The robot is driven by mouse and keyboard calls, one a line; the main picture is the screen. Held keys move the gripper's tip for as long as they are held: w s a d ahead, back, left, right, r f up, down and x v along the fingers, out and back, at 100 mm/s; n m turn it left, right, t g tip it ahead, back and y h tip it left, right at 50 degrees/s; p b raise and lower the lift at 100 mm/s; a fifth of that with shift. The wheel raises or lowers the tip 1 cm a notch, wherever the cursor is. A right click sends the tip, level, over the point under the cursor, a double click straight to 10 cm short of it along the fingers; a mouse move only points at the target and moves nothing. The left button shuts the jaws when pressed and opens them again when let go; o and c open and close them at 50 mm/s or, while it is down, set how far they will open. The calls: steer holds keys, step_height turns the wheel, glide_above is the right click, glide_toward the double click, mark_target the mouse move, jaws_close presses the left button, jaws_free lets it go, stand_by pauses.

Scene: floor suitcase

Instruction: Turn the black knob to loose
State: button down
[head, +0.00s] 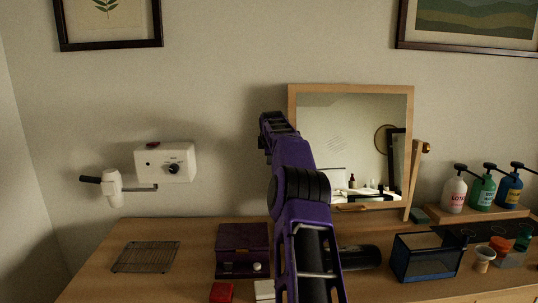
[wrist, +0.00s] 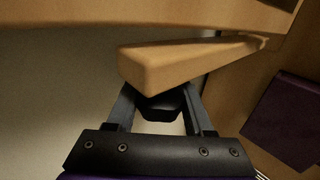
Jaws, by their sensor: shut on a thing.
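In the wrist view, my gripper (wrist: 158,112) is shut on a black knob (wrist: 158,103) at the underside of a light wooden post (wrist: 180,62). The post hides part of the knob, and any mark on it cannot be read. In the head view, a wood-framed mirror (head: 355,148) stands on the counter, and my raised arm reaches to its left side. My fingers and the held knob are hidden there. A brown knob (head: 427,147) shows on the post at the mirror's right side.
A white wall box (head: 180,150) with a black dial is at the left. A purple box (head: 242,243), a wire rack (head: 147,256) and a glass tank (head: 427,257) stand on the counter (head: 110,280). Several pump bottles (head: 482,192) are at the right.

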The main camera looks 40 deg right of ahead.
steer(key=shift+f, duration=0.1)
stand_by(0.6)
steer(key=shift+g, duration=0.3)
steer(key=shift+c, duration=1.5)
jaws_free()
steer(key=shift+s+a+r+b, duration=0.25)
steer(key=shift+s+r+b, duration=0.15)
steer(key=shift+b, duration=0.2)
steer(key=b+v, duration=0.2)
steer(key=v, duration=1.4)
steer(key=shift+b, duration=0.35)
steer(key=shift+s+d+r, duration=0.1)
steer(key=shift+d+r, duration=0.05)
